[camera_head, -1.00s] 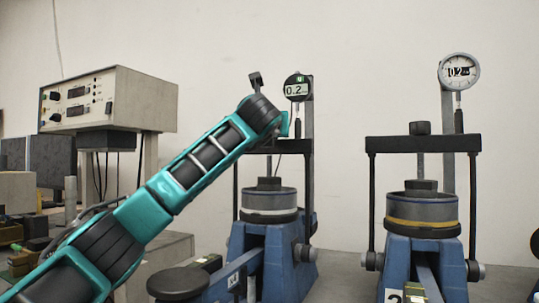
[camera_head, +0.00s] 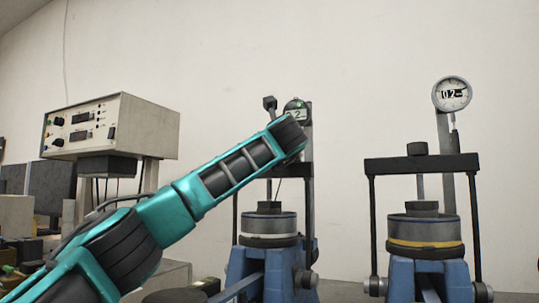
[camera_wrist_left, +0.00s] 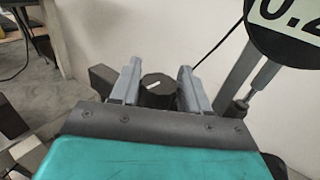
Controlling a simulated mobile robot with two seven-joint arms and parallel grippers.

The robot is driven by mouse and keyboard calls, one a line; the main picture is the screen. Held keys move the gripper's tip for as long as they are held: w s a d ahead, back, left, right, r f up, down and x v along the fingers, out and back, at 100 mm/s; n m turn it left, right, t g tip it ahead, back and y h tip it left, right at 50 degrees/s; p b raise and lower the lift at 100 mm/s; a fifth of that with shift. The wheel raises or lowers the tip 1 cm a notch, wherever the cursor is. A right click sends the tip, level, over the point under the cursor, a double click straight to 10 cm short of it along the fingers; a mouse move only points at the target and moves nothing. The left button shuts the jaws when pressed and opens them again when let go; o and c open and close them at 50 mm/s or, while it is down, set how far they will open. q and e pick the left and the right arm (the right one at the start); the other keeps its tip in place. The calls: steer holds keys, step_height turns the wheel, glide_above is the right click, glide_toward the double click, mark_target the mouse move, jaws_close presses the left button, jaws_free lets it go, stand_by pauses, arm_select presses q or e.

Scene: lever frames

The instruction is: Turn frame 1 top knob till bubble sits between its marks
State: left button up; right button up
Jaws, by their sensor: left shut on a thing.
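Frame 1 (camera_head: 268,223) is the left blue lever frame, with a grey ring cell and a black digital dial (camera_head: 296,107) at its top. My left arm reaches across its crossbar, and the wrist hides the top knob and gripper in the head view. In the left wrist view, the black top knob (camera_wrist_left: 157,92) with a white line on its top is between the two grey fingers of my left gripper (camera_wrist_left: 160,84), which is shut on it. The bubble and its marks cannot be made out. My right gripper is not in view.
A second lever frame (camera_head: 426,232) with a yellow-banded cell and a round white dial (camera_head: 452,94) stands to the right. A beige instrument box (camera_head: 120,125) stands at the left. A gap separates the two frames. The wall behind is bare.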

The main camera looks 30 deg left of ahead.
arm_select(q)
steer(key=o, duration=1)
steer(key=v, duration=1.3)
steer(key=shift+a, duration=0.1)
